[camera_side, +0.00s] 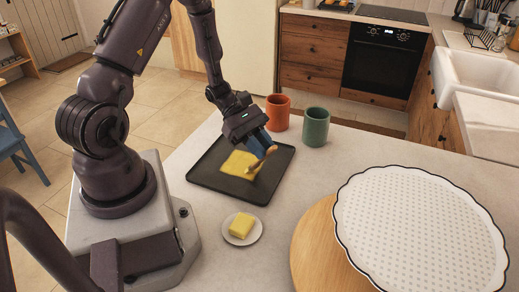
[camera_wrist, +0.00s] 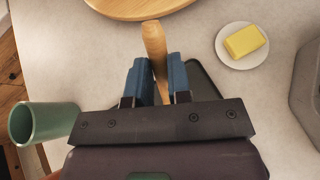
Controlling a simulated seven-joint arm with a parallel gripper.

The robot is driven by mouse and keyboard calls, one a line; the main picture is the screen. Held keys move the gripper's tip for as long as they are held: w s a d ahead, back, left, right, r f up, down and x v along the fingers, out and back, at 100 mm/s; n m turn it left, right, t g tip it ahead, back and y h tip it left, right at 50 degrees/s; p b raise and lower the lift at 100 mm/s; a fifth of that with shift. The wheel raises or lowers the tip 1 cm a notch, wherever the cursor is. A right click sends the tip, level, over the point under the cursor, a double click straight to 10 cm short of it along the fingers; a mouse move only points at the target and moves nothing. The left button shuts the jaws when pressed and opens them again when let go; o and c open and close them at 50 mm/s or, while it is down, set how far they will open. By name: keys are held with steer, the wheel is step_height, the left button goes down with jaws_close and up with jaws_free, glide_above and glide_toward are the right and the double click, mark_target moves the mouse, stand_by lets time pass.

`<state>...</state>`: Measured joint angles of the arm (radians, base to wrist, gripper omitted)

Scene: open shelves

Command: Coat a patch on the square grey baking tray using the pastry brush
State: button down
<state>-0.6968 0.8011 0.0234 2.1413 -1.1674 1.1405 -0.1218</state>
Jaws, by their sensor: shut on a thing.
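The square grey baking tray (camera_side: 205,171) lies flat on the counter in the side view, with a yellow patch (camera_side: 238,163) on its middle. My gripper (camera_side: 262,146) is over the tray's right half and is shut on the pastry brush (camera_side: 266,156). The brush's wooden handle (camera_wrist: 155,45) stands between the blue fingers (camera_wrist: 153,80) in the wrist view. The brush is tilted, and its lower end is at or near the right side of the yellow patch. I cannot tell whether the bristles touch the tray. In the wrist view my gripper body hides most of the tray (camera_wrist: 205,85).
A white saucer (camera_side: 231,239) with yellow butter (camera_side: 242,225) stands in front of the tray. An orange cup (camera_side: 278,112) and a green cup (camera_side: 315,127) stand behind it. A round wooden board (camera_side: 312,245) and a white scalloped dish (camera_side: 420,225) fill the right. Counter between is clear.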

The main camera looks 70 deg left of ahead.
step_height(320, 180, up, 8)
steer(key=w+a, duration=0.1)
stand_by(0.7)
steer(key=shift+d, duration=0.1)
stand_by(0.3)
